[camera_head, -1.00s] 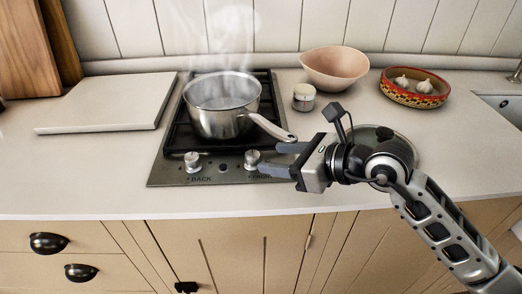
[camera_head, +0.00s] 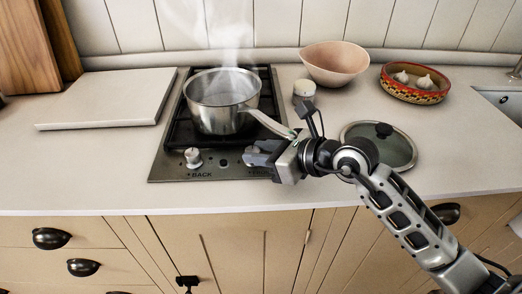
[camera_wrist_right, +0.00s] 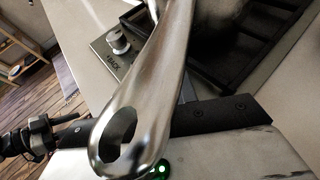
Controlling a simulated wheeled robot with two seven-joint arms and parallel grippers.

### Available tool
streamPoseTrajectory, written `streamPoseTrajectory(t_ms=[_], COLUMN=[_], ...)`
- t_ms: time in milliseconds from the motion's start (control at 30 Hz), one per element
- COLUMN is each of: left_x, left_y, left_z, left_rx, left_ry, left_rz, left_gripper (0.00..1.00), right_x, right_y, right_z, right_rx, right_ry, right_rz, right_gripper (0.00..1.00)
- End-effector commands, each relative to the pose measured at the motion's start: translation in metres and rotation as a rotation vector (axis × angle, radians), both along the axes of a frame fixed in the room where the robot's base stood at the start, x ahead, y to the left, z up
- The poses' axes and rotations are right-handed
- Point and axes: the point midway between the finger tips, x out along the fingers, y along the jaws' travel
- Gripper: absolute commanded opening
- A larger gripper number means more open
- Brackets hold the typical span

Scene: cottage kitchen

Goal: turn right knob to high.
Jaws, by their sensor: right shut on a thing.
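The right knob (camera_head: 252,154) is on the front panel of the hob (camera_head: 222,172), mostly hidden by my right gripper (camera_head: 258,157). My right gripper is shut on this knob, reaching in from the right; the knob's pointer is not readable. In the right wrist view the saucepan's handle (camera_wrist_right: 160,85) crosses in front and hides the right knob and fingertips. The left knob (camera_head: 193,157), marked BACK, stands free; it also shows in the right wrist view (camera_wrist_right: 118,41). I do not see my left gripper.
A steaming saucepan (camera_head: 205,115) sits on the hob, its handle just above my right gripper. A glass lid (camera_head: 398,150) lies to the right. A small jar (camera_head: 304,88), pink bowl (camera_head: 335,65) and garlic dish (camera_head: 416,92) stand behind. A white board (camera_head: 105,97) lies left.

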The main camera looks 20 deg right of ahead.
Motion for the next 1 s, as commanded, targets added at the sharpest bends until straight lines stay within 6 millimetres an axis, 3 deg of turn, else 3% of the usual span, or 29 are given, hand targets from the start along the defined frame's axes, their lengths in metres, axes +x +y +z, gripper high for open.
streamPoseTrajectory(t_ms=[467,967,1000], left_x=[0.004,0.003,0.003], left_y=[-0.009,-0.011,-0.011], left_z=[-0.033,-0.026,-0.026], left_rx=[-0.089,-0.125,-0.125], left_ry=[-0.034,-0.045,-0.045], left_rz=[0.013,0.022,0.022], left_gripper=[0.36,0.36,0.36], right_x=[0.007,0.006,0.006], right_y=[-0.006,-0.006,-0.006], right_z=[-0.008,-0.001,-0.001], right_rx=[-0.007,-0.002,-0.002], right_ry=[-0.001,0.003,0.003], right_rz=[0.301,0.391,0.391], right_gripper=[0.06,0.06,0.34])
